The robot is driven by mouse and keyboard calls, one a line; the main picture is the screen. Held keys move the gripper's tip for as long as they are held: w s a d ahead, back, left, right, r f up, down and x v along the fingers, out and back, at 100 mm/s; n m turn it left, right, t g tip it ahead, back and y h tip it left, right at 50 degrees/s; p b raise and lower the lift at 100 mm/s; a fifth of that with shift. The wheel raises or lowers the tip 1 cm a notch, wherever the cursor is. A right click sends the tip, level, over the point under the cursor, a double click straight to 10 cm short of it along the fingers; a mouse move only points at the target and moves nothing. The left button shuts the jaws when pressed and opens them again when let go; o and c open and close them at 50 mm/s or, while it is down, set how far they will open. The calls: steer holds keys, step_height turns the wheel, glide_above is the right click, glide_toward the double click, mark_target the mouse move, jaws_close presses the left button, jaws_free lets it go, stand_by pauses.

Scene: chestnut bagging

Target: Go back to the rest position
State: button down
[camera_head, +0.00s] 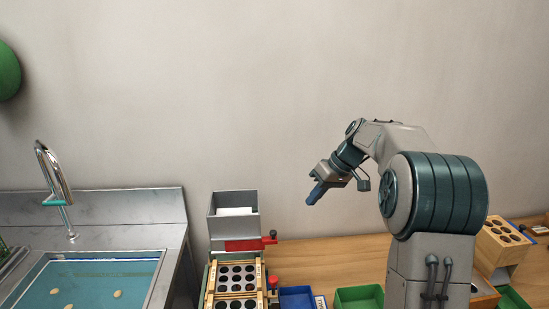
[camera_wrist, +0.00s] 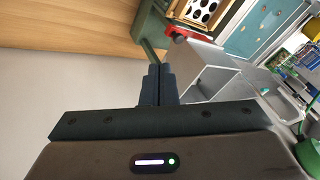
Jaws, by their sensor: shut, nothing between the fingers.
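My gripper (camera_head: 316,193) is raised in the air above the wooden counter, right of the grey hopper box, in the head view. Its fingers point down and to the left. In the wrist view, the two dark fingers of my gripper (camera_wrist: 158,84) are pressed together with nothing between them. The gripper touches no object in either view.
A grey open-topped hopper (camera_head: 233,226) with a red part (camera_head: 250,244) stands left of my gripper, above a tray with dark round holes (camera_head: 237,280). Blue (camera_head: 296,298) and green bins (camera_head: 358,297) sit on the counter (camera_head: 330,255). A sink with a faucet (camera_head: 57,190) is at left.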

steer(key=s+f+m+h, duration=0.2)
steer(key=s+m+h, duration=0.1)
steer(key=s, duration=1.3)
steer(key=s+a+f+m+t+h, duration=0.1)
steer(key=s+f+m+h, duration=0.1)
steer(key=s, duration=1.4)
steer(key=shift+s+f+m+t+h, duration=0.3)
steer(key=shift+m+h, duration=0.1)
steer(key=shift+m, duration=0.1)
steer(key=shift+a, duration=0.1)
